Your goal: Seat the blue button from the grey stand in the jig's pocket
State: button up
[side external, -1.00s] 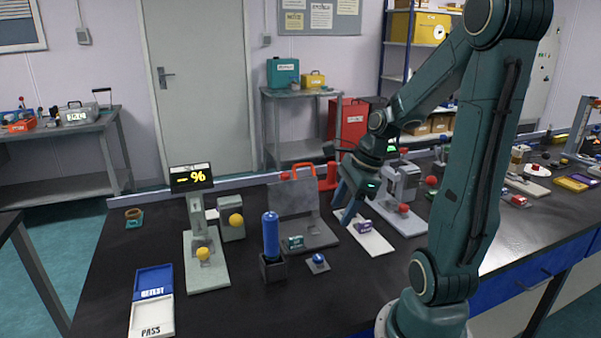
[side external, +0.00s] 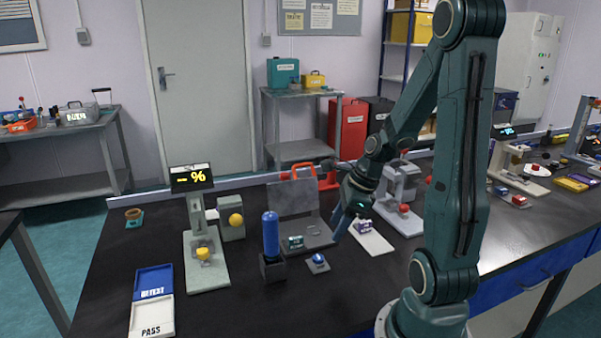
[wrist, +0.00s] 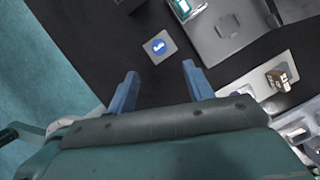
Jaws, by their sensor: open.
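The blue button (side external: 318,258) sits on its small grey stand (side external: 323,269) on the black bench; the button also shows in the wrist view (wrist: 158,46), ahead of my fingers. My gripper (side external: 341,230) is open and empty, up and to the right of the button in the side view. In the wrist view the button lies just beyond the gap between the two blue fingertips (wrist: 160,69), apart from both. The grey jig (side external: 318,232) has an upright back plate and an orange handle. A squarish outline that looks like its pocket (wrist: 228,25) shows empty in the wrist view.
A teal block (side external: 295,242) is at the jig's front left corner. A blue cylinder (side external: 271,234) stands upright in a dark holder, left of the button. Bare bench lies in front of the button.

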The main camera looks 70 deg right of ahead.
aim_at(319, 257)
jog(key=shift+x, duration=1.9)
jog(key=shift+x, duration=2.55)
jog(key=c, duration=1.1)
